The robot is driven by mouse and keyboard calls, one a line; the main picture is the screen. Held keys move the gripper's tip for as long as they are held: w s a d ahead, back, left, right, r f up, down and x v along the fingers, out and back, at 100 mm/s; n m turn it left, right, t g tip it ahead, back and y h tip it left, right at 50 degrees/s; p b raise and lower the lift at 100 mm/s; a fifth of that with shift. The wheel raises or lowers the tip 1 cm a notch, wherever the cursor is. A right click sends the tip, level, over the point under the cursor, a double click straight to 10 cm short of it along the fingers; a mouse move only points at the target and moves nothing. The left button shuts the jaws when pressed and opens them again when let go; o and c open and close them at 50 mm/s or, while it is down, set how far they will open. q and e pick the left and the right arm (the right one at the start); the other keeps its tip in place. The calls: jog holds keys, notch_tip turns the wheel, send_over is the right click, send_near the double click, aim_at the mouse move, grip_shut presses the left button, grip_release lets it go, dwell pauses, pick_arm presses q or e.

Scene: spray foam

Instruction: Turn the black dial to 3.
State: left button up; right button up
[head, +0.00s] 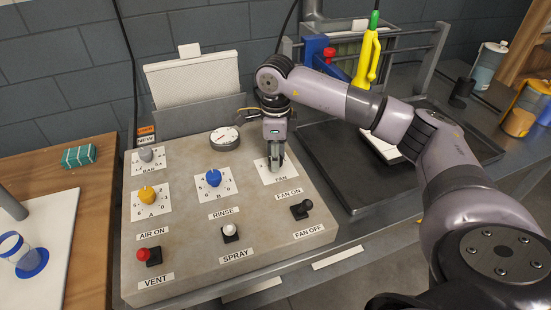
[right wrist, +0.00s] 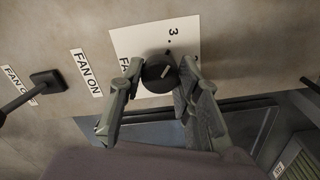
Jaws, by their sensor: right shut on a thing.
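The black dial (right wrist: 158,75) sits on a white card (right wrist: 126,36) marked FAN, on the sloped control panel. In the right wrist view my right gripper (right wrist: 162,68) has one finger on each side of the dial and is shut on it. A white mark shows on the dial's face, and a "3" is printed on the card just beyond it. The other numbers are mostly hidden. In the head view my right gripper (head: 276,165) points down over the FAN card (head: 283,178) and hides the dial. My left gripper is not in view.
The panel also holds a blue dial (head: 214,178), a yellow dial (head: 147,194), a grey dial (head: 146,154), a gauge (head: 224,139) and a black fan lever (head: 301,209). A red switch (head: 143,254) and a white switch (head: 229,231) stand near the front. A dark tray (head: 355,203) lies right.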

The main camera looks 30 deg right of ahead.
jog(key=shift+n, duration=0.6)
jog(key=shift+r, duration=0.1)
jog(key=o, duration=1.1)
jog(key=shift+o, duration=0.2)
notch_tip(320, 180, up, 12)
dwell(0.3)
